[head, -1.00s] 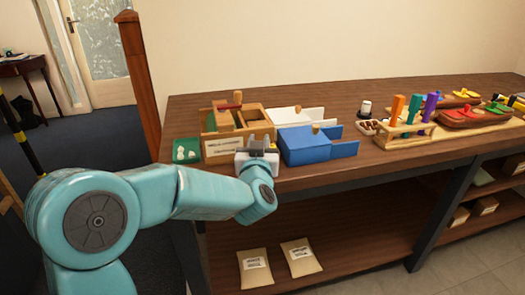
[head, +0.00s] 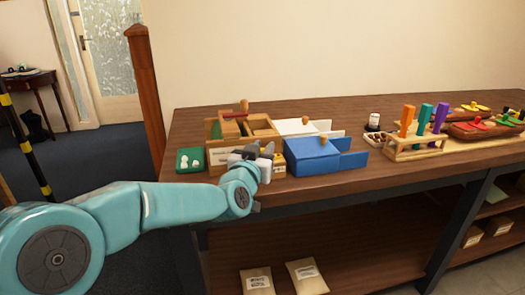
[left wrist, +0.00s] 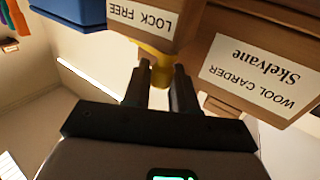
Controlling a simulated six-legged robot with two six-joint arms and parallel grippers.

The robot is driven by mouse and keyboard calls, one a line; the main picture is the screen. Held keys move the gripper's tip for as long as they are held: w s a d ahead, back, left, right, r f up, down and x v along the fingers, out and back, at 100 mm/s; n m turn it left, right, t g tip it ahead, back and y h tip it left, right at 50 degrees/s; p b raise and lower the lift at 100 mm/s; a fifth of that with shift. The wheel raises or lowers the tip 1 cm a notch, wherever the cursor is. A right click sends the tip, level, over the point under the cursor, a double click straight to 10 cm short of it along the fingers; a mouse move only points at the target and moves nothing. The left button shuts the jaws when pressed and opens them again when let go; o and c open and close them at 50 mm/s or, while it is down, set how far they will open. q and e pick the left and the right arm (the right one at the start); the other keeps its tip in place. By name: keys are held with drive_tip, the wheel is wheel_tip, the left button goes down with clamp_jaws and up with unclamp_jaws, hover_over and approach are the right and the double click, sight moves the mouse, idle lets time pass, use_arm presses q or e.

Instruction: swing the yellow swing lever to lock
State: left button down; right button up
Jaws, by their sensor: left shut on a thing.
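The wooden wool carder box (head: 222,156) stands near the left front of the bench; its name label shows upside down in the left wrist view (left wrist: 262,70). Next to it there, a wooden block labelled LOCK FREE (left wrist: 140,18) carries the yellow swing lever (left wrist: 160,70). My left gripper (left wrist: 163,82) is shut on the lever, one dark finger on each side of it. In the head view my left gripper (head: 262,149) is at the front of the carder and hides most of the lever. My right gripper is not in view.
A blue box (head: 312,158) stands close to the right of the gripper. A green tray with white pieces (head: 189,160) lies to the left. A wooden rack with coloured handles (head: 415,147) stands farther right. The bench front between them is clear.

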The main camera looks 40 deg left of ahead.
use_arm(q)
drive_tip(key=c, duration=1.1)
unclamp_jaws()
drive_tip(key=shift+o, duration=0.2)
drive_tip(key=shift+r, duration=0.1)
drive_tip(key=shift+a, duration=0.1)
